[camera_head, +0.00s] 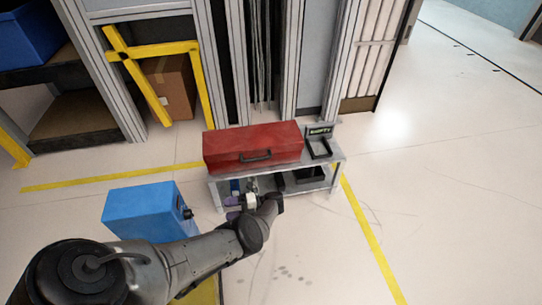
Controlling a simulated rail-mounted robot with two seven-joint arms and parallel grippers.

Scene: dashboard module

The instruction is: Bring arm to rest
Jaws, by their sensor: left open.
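My left arm reaches in from the lower left, bent at the elbow. Its gripper (234,206) is small in the picture, in front of the low grey bench (338,157). The gripper is open, and I see nothing held in it. The space between its fingers is hard to make out. My right gripper is not in view.
A red toolbox (252,146) and a small black holder (319,146) stand on the bench. Dark items lie on its lower shelf. A blue box (146,211) stands left of the gripper. A yellow frame (155,49) and a cardboard box (171,86) are behind. The floor at right is clear.

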